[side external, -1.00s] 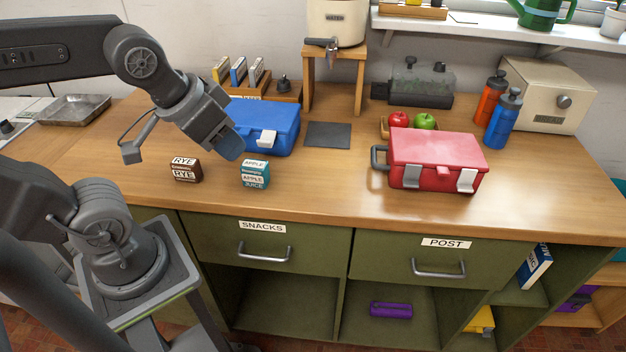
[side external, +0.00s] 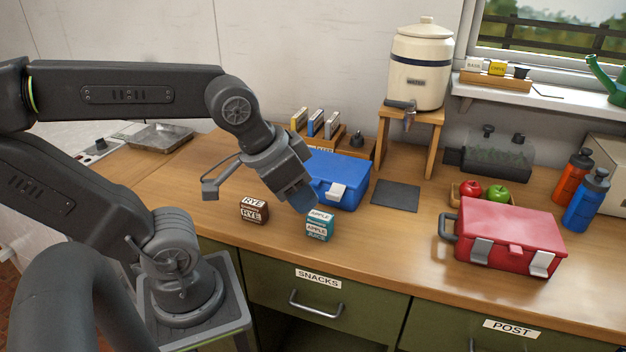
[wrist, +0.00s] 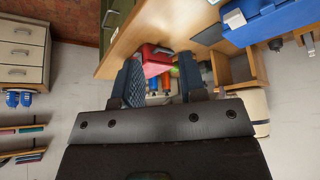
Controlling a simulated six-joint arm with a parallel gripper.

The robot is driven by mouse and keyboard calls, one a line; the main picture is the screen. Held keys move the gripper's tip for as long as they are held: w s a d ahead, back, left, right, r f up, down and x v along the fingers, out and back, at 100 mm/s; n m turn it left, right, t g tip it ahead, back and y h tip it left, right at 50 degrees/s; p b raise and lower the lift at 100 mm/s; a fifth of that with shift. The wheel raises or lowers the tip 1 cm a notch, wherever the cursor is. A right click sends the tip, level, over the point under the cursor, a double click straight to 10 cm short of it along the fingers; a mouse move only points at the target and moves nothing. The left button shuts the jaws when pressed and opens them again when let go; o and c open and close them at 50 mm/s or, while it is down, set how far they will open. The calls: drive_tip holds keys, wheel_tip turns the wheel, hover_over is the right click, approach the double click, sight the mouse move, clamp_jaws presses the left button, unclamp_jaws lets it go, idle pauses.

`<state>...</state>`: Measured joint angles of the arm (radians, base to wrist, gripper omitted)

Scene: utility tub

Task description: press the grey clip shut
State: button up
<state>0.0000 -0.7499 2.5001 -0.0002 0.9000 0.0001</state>
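A blue box (side external: 345,172) stands on the counter with a pale grey clip (side external: 337,192) on its front; its left front is hidden behind my gripper. A red box (side external: 512,222) stands to the right, with two pale grey clips, left (side external: 481,251) and right (side external: 541,264). I cannot tell which clip is the task's. My gripper (side external: 303,200) hangs just left of and in front of the blue box, fingers pointing down and right. In the wrist view its fingers (wrist: 158,82) are apart with nothing held; the blue box (wrist: 268,22) is at the upper right.
A rye carton (side external: 254,210) and an apple juice carton (side external: 320,227) stand below my gripper near the counter's front. A dark mat (side external: 396,195) lies between the boxes. A water crock (side external: 420,68) on a wooden stand (side external: 437,140) rises behind. Bottles (side external: 587,200) stand far right.

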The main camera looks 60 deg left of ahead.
drive_tip(key=shift+w+a+r, duration=0.1)
drive_tip(key=shift+w+a, duration=0.05)
drive_tip(key=shift+a, duration=0.2)
drive_tip(key=shift+c, duration=1.4)
drive_tip(key=a+n, duration=0.1)
drive_tip(key=a, duration=0.1)
drive_tip(key=w+a+n+y, duration=0.1)
drive_tip(key=a, duration=0.2)
drive_tip(key=w+a+n+g, duration=0.1)
drive_tip(key=a+n, duration=0.1)
drive_tip(key=a, duration=0.1)
drive_tip(key=shift+w+a+r+y, duration=0.15)
drive_tip(key=shift+w+r+y, duration=0.1)
drive_tip(key=shift+r+y, duration=0.15)
clamp_jaws()
drive_tip(key=s+a+n+g, duration=0.1)
drive_tip(key=a+n, duration=0.3)
drive_tip(key=a, duration=0.5)
drive_tip(key=shift+a+r+y, duration=0.2)
drive_tip(key=shift+a+y, duration=0.2)
